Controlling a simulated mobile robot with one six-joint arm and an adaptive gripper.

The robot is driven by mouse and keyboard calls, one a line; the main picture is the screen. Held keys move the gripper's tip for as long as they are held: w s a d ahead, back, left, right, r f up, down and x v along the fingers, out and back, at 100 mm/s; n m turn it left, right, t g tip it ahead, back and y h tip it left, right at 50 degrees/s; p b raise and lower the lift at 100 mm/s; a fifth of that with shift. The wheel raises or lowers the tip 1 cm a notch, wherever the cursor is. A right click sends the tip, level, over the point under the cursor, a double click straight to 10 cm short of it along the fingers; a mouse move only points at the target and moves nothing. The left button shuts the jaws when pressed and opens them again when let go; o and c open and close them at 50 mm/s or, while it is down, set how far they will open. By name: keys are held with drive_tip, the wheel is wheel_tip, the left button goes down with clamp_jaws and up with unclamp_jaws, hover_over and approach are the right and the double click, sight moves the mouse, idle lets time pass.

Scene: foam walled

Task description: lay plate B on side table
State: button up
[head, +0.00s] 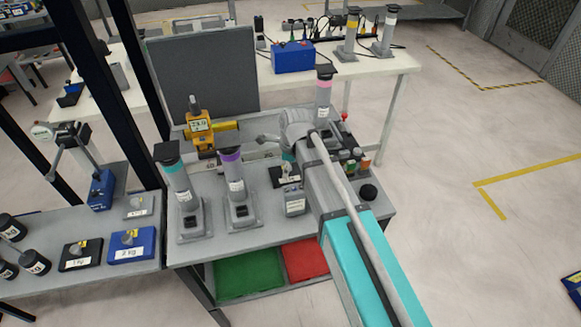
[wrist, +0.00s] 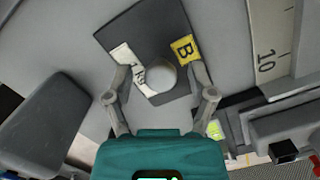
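Plate B (wrist: 183,88), a dark square plate with a round pale knob, a yellow B tag and a white label, lies between my gripper's fingers in the wrist view. My gripper (wrist: 163,76) is open, with one finger on each side of the knob and a gap visible at both. In the head view my gripper (head: 287,166) is low over the grey workbench (head: 265,225), and a small dark plate under it appears to be plate B. A lower grey table at the left (head: 110,277) looks like the side table.
The left table holds a blue-based plate (head: 131,247), a black-based plate (head: 80,255) and black cylinders (head: 12,228). Posts with teal (head: 180,190) and purple (head: 236,185) bands stand left of my arm. A grey panel (head: 203,75) rises behind. The left table's front strip is clear.

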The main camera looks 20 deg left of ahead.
sight(293, 174)
drive_tip(key=shift+r, duration=0.2)
wheel_tip(293, 174, up, 12)
drive_tip(key=d+p, duration=0.1)
drive_tip(key=p, duration=1.1)
drive_tip(key=shift+d, duration=0.25)
drive_tip(key=shift+d+f, duration=0.1)
drive_tip(key=shift+f, duration=0.05)
idle(0.8)
drive_tip(key=s+d+n, duration=0.3)
drive_tip(key=d+n, duration=0.5)
drive_tip(key=d, duration=1)
drive_tip(key=s+d+n+h, duration=0.1)
drive_tip(key=s+d+n, duration=0.2)
drive_tip(key=d+n, duration=0.5)
drive_tip(key=d, duration=0.9)
drive_tip(key=shift+s+d+n, duration=0.2)
drive_tip(key=shift+d+n, duration=0.2)
drive_tip(key=shift+c, duration=1)
